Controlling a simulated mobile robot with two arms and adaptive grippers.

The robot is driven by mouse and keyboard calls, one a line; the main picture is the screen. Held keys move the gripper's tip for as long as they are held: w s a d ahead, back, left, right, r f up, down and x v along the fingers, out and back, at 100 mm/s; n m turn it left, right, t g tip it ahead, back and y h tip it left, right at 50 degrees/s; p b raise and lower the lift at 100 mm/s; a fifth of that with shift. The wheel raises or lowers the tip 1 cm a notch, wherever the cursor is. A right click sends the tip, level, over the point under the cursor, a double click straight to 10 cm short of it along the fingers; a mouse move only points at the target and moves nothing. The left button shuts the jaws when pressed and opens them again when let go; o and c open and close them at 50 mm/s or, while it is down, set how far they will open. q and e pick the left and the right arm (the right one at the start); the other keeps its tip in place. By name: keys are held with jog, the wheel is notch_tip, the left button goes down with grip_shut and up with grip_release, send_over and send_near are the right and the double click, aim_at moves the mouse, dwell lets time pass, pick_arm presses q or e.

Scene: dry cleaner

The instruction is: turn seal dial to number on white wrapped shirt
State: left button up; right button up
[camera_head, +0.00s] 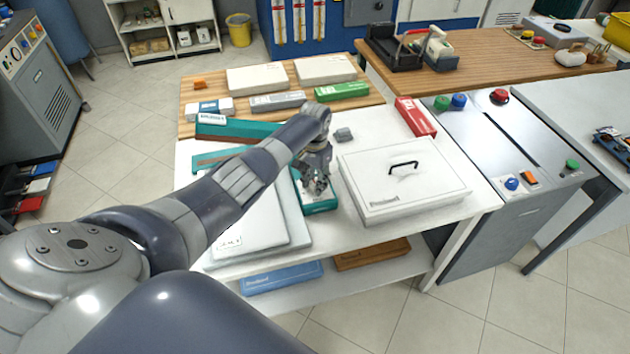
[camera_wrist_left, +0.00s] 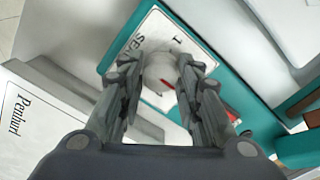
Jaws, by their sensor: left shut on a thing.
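The teal seal unit (camera_head: 320,208) stands on the white table; in the left wrist view its white face (camera_wrist_left: 190,45) shows part of the word "SEAL" and a "1". My left gripper (camera_head: 317,184) reaches down over it. In the left wrist view my left gripper (camera_wrist_left: 160,88) is shut on the round grey dial (camera_wrist_left: 158,66), which has a red mark low on its face. The dial is hidden by the gripper in the head view. A flat white package (camera_head: 262,222), apparently the wrapped shirt, lies left of the unit; its small dark print is unreadable. My right gripper is not in view.
A large white box (camera_head: 425,185) with a black handle stands close right of the unit. A small grey object (camera_head: 344,134) lies behind it. A red box (camera_head: 416,116) and a green box (camera_head: 342,91) stand farther back. A grey machine (camera_head: 510,135) stands at right.

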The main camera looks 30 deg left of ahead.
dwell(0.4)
pick_arm(q)
jog(key=o, duration=1.1)
jog(key=shift+r, duration=0.1)
notch_tip(320, 180, up, 12)
jog(key=shift+f, duration=0.1)
